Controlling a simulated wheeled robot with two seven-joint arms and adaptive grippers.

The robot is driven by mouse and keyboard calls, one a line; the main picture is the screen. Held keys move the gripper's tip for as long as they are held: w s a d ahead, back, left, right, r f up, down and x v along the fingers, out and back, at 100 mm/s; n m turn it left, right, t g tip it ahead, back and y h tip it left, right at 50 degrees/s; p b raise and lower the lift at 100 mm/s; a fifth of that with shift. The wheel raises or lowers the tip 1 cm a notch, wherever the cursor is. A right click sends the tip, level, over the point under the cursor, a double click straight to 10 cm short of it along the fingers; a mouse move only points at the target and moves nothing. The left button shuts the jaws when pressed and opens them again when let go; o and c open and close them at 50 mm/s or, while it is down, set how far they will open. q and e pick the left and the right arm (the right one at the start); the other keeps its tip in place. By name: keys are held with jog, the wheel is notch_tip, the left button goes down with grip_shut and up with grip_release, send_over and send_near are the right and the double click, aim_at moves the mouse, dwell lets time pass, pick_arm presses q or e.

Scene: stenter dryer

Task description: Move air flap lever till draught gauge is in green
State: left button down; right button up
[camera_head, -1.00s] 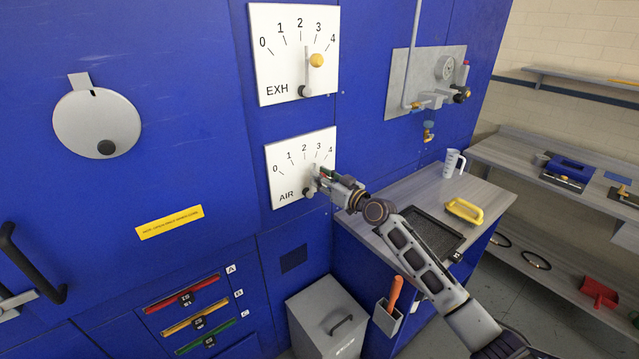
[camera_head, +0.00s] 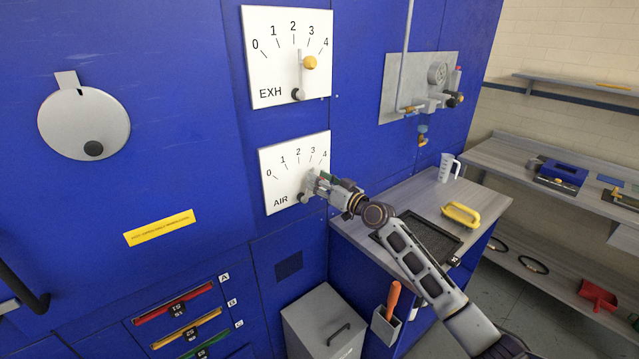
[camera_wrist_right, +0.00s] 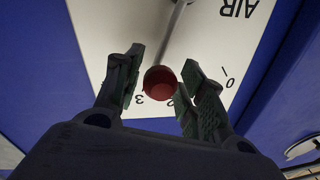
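The air flap lever stands on the white AIR plate (camera_head: 272,186), marked 0 to 4. Its red knob (camera_wrist_right: 160,82) and pale rod (camera_wrist_right: 176,35) show in the right wrist view, with the knob near the 2 and 3. My right gripper (camera_head: 314,182) is at this lever and partly hides it in the head view. In the right wrist view its two fingers (camera_wrist_right: 160,85) stand apart, one on each side of the knob, with slim gaps. Firm contact is not visible. A small round dial (camera_head: 437,73) sits on the grey panel; its reading and colours are too small to tell. My left gripper is out of view.
The EXH plate (camera_head: 262,88) with a yellow-knobbed lever (camera_head: 309,63) is just above. A side bench holds a black tray (camera_head: 440,240), a yellow-handled item (camera_head: 460,214) and a jug (camera_head: 449,167). A grey bin (camera_head: 322,318) stands below the AIR plate.

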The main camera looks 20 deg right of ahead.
jog(key=shift+o, duration=0.4)
jog(key=shift+s, duration=0.1)
jog(key=v, duration=1.1)
jog(key=shift+s+d, duration=0.25)
jog(key=shift+s, duration=0.05)
dwell(0.3)
jog(key=shift+f, duration=0.1)
dwell(0.5)
